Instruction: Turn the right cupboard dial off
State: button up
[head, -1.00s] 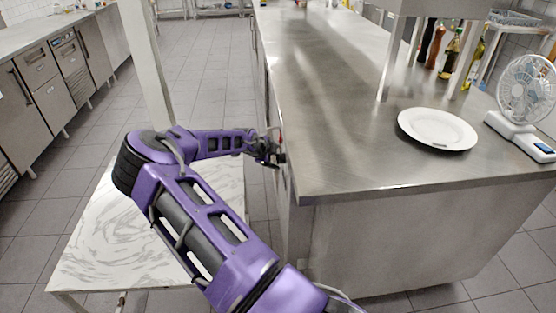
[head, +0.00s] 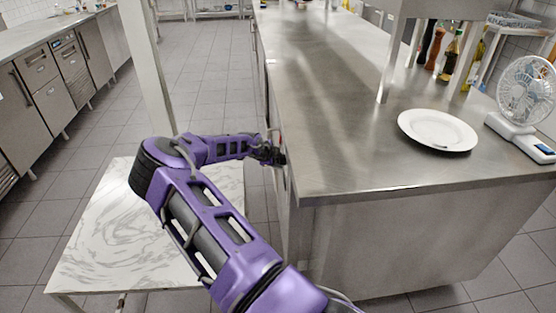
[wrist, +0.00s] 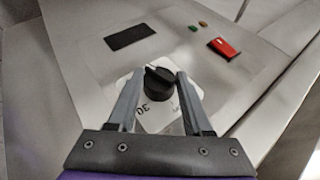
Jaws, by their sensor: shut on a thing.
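The cupboard dial (wrist: 165,92) is a round black knob with a white pointer line, in the middle of the wrist view. It sits on a white label plate (wrist: 152,118) with printed marks, partly hidden by the fingers. My gripper (wrist: 161,80) has one finger on each side of the dial and is shut on it. In the head view my gripper (head: 277,157) is against the left side of the steel counter, and the dial itself is hidden there.
The panel around the dial also has a dark display (wrist: 129,36), small green and orange lights and a red switch (wrist: 223,48). A steel counter (head: 330,130) with a white plate (head: 437,129) and a fan (head: 525,95) rises beside my arm. A marble-topped table (head: 100,235) stands at left.

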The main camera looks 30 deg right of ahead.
jog(key=shift+y, duration=0.3)
grip_shut()
jog(key=shift+g, duration=0.4)
jog(key=shift+w+d+n+g+y+b, duration=0.2)
jog(key=shift+n+g+y+b, duration=0.25)
jog(key=shift+g, duration=0.45)
jog(key=shift+w+n+g+y+b, duration=0.15)
jog(key=shift+n+g+y+b, duration=0.1)
jog(key=shift+g+y+b, duration=0.75)
jog(key=shift+a+r+g+b, duration=0.1)
jog(key=shift+g+b, duration=0.7)
jog(key=shift+b, duration=0.1)
jog(key=o, duration=1.2)
grip_release()
jog(key=shift+r, duration=0.15)
